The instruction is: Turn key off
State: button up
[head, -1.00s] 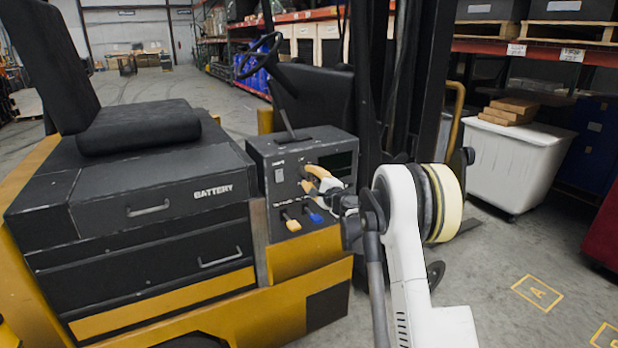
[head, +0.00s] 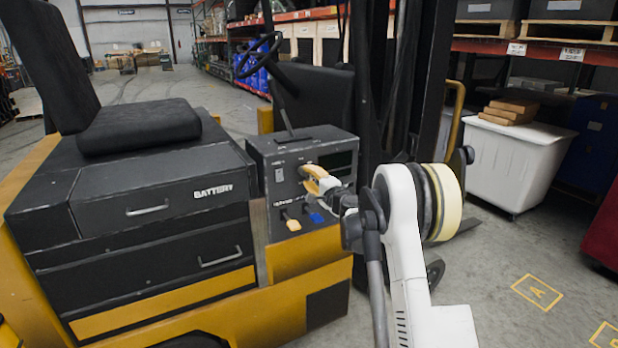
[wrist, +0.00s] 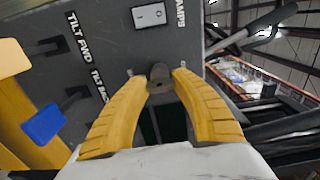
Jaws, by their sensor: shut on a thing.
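The forklift's dark control panel (head: 262,158) stands in the middle of the head view. My gripper (head: 306,171) reaches its upper face from the right. In the wrist view my gripper's two yellow fingers (wrist: 159,77) are closed in on a small dark grey key (wrist: 158,72), with one tip at each side of it. The key sits against the panel face, which also shows in the wrist view (wrist: 112,60). The key is hidden behind my fingers in the head view. Its on or off marking cannot be read.
Below my gripper are a yellow lever (head: 293,224) and a blue lever (head: 316,217); the blue one also shows in the wrist view (wrist: 44,125). The steering wheel (head: 260,55) stands behind the panel.

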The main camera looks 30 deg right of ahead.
jog(key=o, duration=1.2)
jog(key=s, duration=1.2)
jog(key=shift+d, duration=0.2)
